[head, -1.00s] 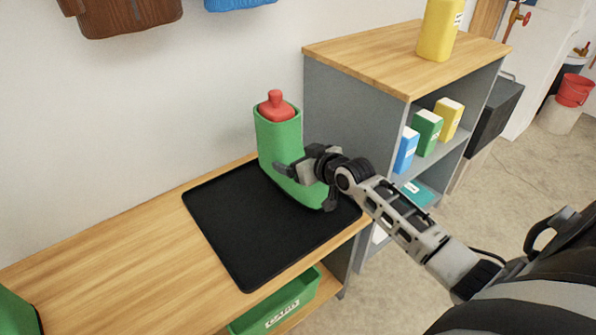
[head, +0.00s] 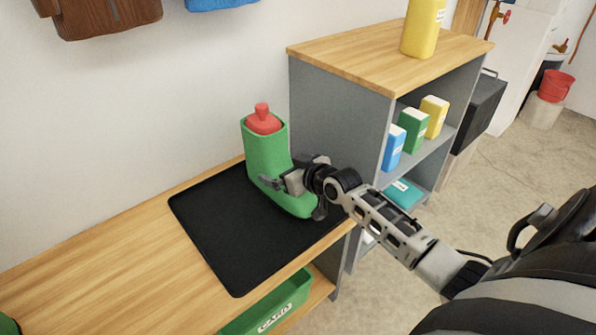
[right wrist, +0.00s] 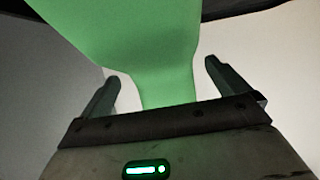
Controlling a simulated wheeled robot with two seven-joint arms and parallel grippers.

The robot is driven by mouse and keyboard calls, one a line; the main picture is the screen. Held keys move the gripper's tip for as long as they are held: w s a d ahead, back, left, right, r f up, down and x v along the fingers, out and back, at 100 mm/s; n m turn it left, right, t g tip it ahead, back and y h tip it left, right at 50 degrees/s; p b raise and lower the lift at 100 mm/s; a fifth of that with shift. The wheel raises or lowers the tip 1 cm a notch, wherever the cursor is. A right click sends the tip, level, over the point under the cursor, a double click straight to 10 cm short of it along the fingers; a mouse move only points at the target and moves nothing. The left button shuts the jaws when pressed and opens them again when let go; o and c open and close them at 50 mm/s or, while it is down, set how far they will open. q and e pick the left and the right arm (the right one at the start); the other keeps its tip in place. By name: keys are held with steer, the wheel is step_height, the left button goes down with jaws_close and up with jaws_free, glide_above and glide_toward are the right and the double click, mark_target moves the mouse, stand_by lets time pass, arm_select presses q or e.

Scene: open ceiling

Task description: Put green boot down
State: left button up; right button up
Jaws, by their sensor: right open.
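The green boot (head: 264,158) stands upright on a black mat (head: 218,240), at the mat's back right part. A red, knobbed object (head: 263,121) sticks out of its top. My right gripper (head: 293,195) is at the boot's lower right side, with its fingers open on either side of it. In the right wrist view the green boot (right wrist: 160,45) runs between the two open fingers (right wrist: 160,78), with a gap showing beside each finger. My left gripper is not in view.
The mat lies on a wooden bench top (head: 130,260) against a white wall. A grey shelf unit (head: 335,110) with a wooden top stands close on the right, behind my right arm. A green bin (head: 265,305) sits below the bench.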

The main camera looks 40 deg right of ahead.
steer(key=p+v, duration=0.2)
steer(key=v, duration=0.3)
steer(key=shift+s+r, duration=0.2)
steer(key=shift+s, duration=0.05)
steer(key=p+v, duration=0.1)
steer(key=v, duration=0.4)
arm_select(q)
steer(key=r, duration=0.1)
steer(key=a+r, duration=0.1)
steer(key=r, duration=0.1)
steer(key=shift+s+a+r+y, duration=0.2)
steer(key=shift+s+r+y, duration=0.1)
arm_select(e)
steer(key=s+a+f+g+y, duration=0.1)
steer(key=s+a, duration=0.4)
steer(key=a, duration=0.3)
steer(key=s+a+f+n+g+y, duration=0.1)
steer(key=s+a, duration=0.4)
steer(key=a, duration=0.3)
steer(key=s+a+f+g+y, duration=0.1)
steer(key=s+a, duration=0.4)
steer(key=a, duration=0.3)
steer(key=shift+f+n+y, duration=0.3)
steer(key=shift+f, duration=0.05)
arm_select(q)
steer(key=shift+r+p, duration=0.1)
steer(key=shift+p, duration=0.2)
arm_select(e)
steer(key=shift+r, duration=0.1)
